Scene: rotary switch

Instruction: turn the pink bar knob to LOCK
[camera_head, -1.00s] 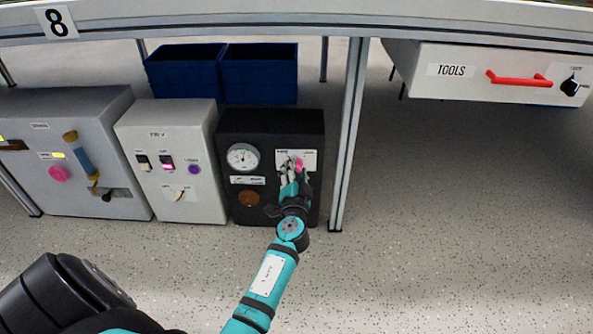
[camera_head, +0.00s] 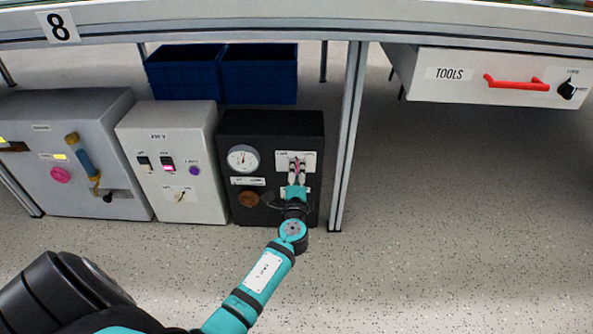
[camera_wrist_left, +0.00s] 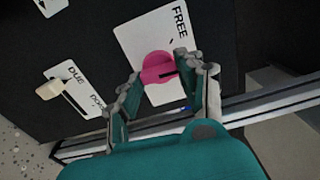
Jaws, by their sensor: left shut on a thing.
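The pink bar knob (camera_head: 297,166) sits on a white plate (camera_head: 282,158) on the front of the black box (camera_head: 266,122). My left gripper (camera_head: 297,164) reaches it from below, one finger on each side. In the left wrist view the pink knob (camera_wrist_left: 157,67) is between the fingertips of my left gripper (camera_wrist_left: 163,70), which is shut on it. A dark line shows on the knob. The word FREE stands beside it on the plate; I cannot read LOCK in any view. My right gripper is not in view.
The black box also has a gauge (camera_head: 242,159) and a brown round knob (camera_head: 249,199). A cream knob (camera_wrist_left: 50,90) shows in the left wrist view. A grey panel box (camera_head: 205,120) stands left of it, a table leg (camera_head: 347,140) right. Floor further right is clear.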

